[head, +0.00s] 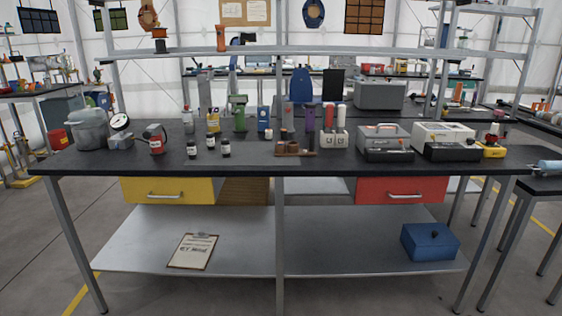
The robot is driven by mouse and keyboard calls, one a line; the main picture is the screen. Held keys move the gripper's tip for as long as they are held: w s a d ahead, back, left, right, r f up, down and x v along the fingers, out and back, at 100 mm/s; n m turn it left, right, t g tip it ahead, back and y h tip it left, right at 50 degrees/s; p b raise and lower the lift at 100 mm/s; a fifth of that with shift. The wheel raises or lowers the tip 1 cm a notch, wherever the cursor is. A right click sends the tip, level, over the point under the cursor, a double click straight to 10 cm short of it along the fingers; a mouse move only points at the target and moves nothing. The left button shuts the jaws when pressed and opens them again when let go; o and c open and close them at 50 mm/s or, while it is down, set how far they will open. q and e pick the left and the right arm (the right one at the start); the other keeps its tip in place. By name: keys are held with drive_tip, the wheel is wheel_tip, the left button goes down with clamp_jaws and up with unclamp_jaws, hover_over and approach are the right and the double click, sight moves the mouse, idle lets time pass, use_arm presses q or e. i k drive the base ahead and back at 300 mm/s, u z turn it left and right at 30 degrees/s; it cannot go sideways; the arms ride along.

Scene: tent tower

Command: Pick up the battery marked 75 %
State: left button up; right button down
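No marking of 75 % can be read on anything at this distance, so I cannot tell which thing is that battery. Two upright red-topped cylinders, a left one (328,117) and a right one (342,117), stand at a pale block (334,139) in the middle of the black workbench (240,170). A blue upright item (263,119), a green one (239,113) and a purple one (309,117) stand to their left. I cannot tell whether any of these are batteries. Neither of my grippers is in view.
Small dark bottles (192,150), a pot (89,129) and a red can (156,139) stand on the bench's left. Grey cases (384,136) crowd its right. An overhead shelf (330,50) spans the back. The bench's front strip is mostly clear. A blue box (430,241) sits below.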

sight(225, 143)
drive_tip(key=z, duration=0.4)
drive_tip(key=k, duration=0.3)
drive_tip(key=u, duration=0.9)
drive_tip(key=i, duration=1.65)
drive_tip(key=z, duration=0.8)
